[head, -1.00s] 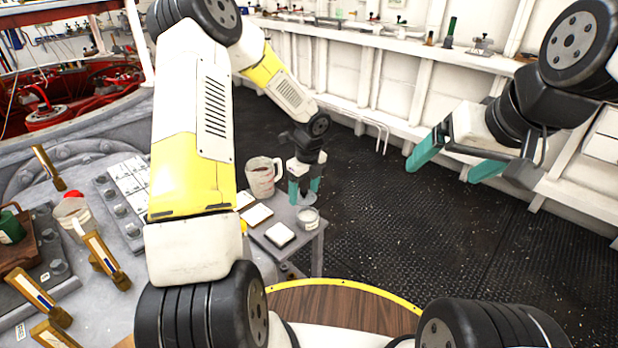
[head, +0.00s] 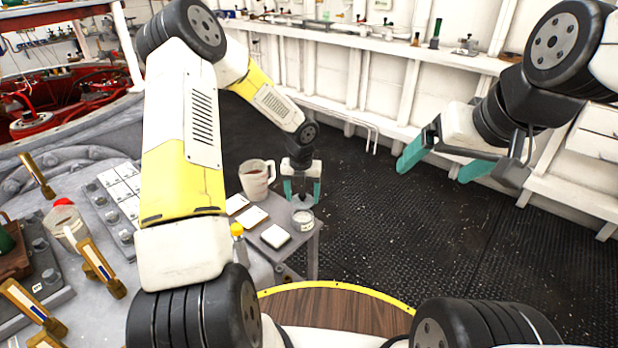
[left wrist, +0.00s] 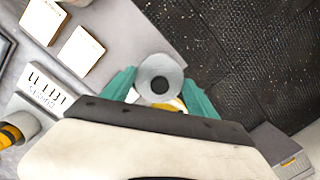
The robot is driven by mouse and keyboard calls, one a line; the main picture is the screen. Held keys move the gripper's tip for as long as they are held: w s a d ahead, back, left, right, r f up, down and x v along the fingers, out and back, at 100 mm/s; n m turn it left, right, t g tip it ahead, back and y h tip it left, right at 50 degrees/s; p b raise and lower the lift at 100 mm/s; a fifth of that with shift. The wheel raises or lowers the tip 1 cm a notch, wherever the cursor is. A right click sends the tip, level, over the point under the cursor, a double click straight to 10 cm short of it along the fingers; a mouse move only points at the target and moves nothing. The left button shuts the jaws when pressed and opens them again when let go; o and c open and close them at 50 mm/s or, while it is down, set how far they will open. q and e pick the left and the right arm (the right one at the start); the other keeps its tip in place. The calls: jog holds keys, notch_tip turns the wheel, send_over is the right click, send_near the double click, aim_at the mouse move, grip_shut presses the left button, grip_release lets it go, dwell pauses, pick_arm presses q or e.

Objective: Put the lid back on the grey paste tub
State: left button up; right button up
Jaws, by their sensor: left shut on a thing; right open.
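My left gripper (head: 302,192) points down over the small grey table, its teal fingers shut on the grey round lid (head: 303,203). In the left wrist view the lid (left wrist: 160,77) is a grey disc with a dark centre, between the fingertips. The grey paste tub (head: 303,219) stands upright near the table's right edge, just below the lid in the head view. I cannot tell whether lid and tub touch. My right gripper (head: 437,168) is open and empty, in the air over the dark floor.
A large mug (head: 256,180) stands behind left of the tub. Pale flat blocks (head: 255,217) and a white block (head: 276,236) lie to its left on the small table (head: 303,245). A yellow-topped item (head: 238,231) is further left. Right of the table is open floor.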

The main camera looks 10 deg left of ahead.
pick_arm(q)
jog(key=shift+f, duration=2.4)
jog(key=shift+f, duration=0.15)
dwell(0.4)
jog(key=o, duration=1.4)
jog(key=shift+o, duration=0.2)
jog(key=shift+o, duration=0.6)
jog(key=shift+r, duration=3.5)
